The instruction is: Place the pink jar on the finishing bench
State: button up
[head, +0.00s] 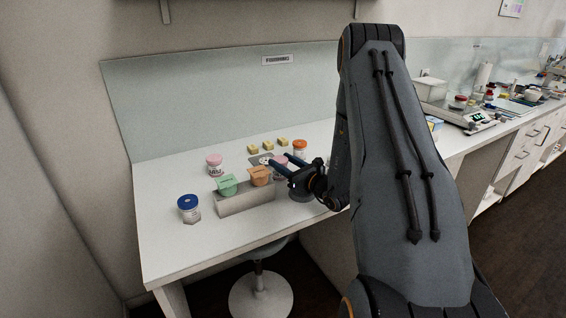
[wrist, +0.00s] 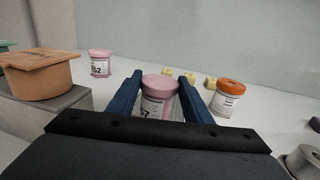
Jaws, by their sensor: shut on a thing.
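My gripper (head: 280,167) is shut on a pink-lidded jar (wrist: 157,95), with one blue finger on each side of it. The jar is upright, and part of its label, ending in 7, shows in the wrist view. In the head view the held jar (head: 281,158) is partly hidden by the fingers. It is low over or on the white bench (head: 165,240); I cannot tell if its base touches. A second pink jar (head: 214,166) stands on the bench to the left; it also shows in the wrist view (wrist: 100,64).
An orange-lidded jar (head: 300,148) stands close on the right. A grey block (head: 245,200) bears a green tub (head: 227,185) and an orange tub (head: 260,176) in front. Small yellow blocks (head: 267,145) lie behind. The bench's left end is clear.

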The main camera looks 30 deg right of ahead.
jog(key=shift+f, duration=0.2)
jog(key=o, duration=1.3)
jog(key=shift+c, duration=0.2)
jog(key=b+v, duration=0.2)
jog(key=v, duration=0.4)
jog(key=shift+s+d+b, duration=0.15)
jog(key=shift+d+b, duration=0.05)
jog(key=shift+b, duration=0.1)
jog(key=shift+s+d, duration=0.1)
jog(key=shift+s, duration=0.6)
jog(key=shift+s, duration=0.1)
